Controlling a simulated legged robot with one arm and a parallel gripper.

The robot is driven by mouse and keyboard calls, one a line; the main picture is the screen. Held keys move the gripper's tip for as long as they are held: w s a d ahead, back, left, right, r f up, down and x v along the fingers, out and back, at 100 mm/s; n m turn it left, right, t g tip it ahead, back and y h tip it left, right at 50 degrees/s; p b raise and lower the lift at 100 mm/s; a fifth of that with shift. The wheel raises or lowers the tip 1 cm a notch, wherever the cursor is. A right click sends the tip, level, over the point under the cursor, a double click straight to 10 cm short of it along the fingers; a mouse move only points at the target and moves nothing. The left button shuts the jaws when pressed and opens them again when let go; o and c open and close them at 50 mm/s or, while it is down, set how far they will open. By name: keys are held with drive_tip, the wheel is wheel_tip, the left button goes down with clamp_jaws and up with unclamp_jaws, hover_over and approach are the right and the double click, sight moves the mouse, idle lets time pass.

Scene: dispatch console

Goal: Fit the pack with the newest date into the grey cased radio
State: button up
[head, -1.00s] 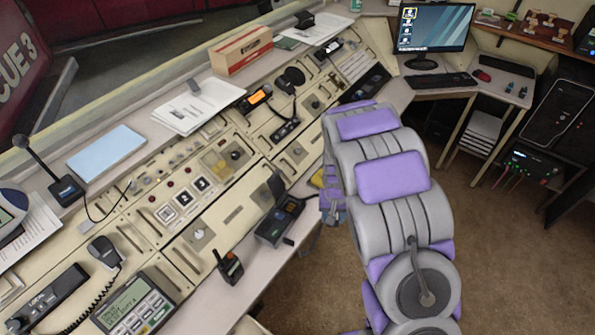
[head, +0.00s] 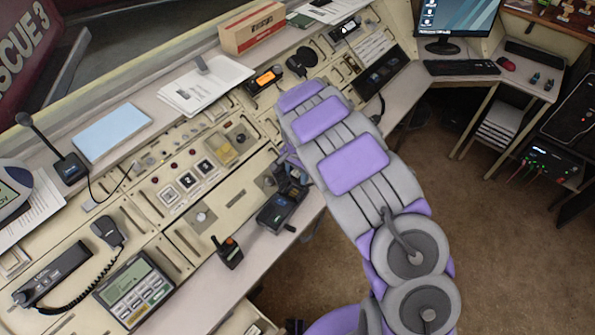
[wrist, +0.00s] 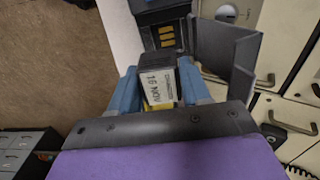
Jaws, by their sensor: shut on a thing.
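My gripper (wrist: 158,88) is shut on a small dark pack (wrist: 157,72) with a white label that reads "16 NOV" on its side. Ahead of the pack in the wrist view is a dark radio (wrist: 160,14) with an open bay showing gold contacts. The pack's far end is close to the bay; I cannot tell whether they touch. A grey flap (wrist: 228,48) stands open to the right. In the head view the radio (head: 281,208) lies on the console's front ledge, and my arm hides most of my gripper.
A small handset with an orange top (head: 229,251) stands left of the radio. A corded microphone (head: 108,233) and a keypad unit (head: 136,290) lie further left. A drawer cabinet (wrist: 25,150) shows at the wrist view's lower left. Carpet lies open right of the ledge.

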sight(297, 183)
drive_tip(key=shift+a+f+b, duration=0.3)
drive_tip(key=shift+a+f, duration=0.8)
drive_tip(key=shift+s+d+f+b, duration=0.2)
drive_tip(key=shift+s+d+f, duration=0.15)
drive_tip(key=shift+d, duration=0.15)
drive_tip(key=shift+s+d+f+b, duration=0.15)
drive_tip(key=shift+s+d+f, duration=0.2)
drive_tip(key=shift+d, duration=0.1)
drive_tip(key=shift+w+a+f, duration=0.1)
drive_tip(key=shift+w+f, duration=0.7)
drive_tip(key=shift+f, duration=0.3)
drive_tip(key=shift+s+a+b, duration=0.15)
drive_tip(key=shift+a+b, duration=0.15)
drive_tip(key=shift+a, duration=0.15)
drive_tip(key=shift+a+f, duration=0.15)
drive_tip(key=shift+f, duration=0.4)
drive_tip(key=shift+d+f, duration=0.4)
drive_tip(key=shift+f, duration=0.05)
drive_tip(key=shift+f+b, duration=0.15)
drive_tip(key=shift+b, duration=0.15)
drive_tip(key=shift+s+f, duration=0.1)
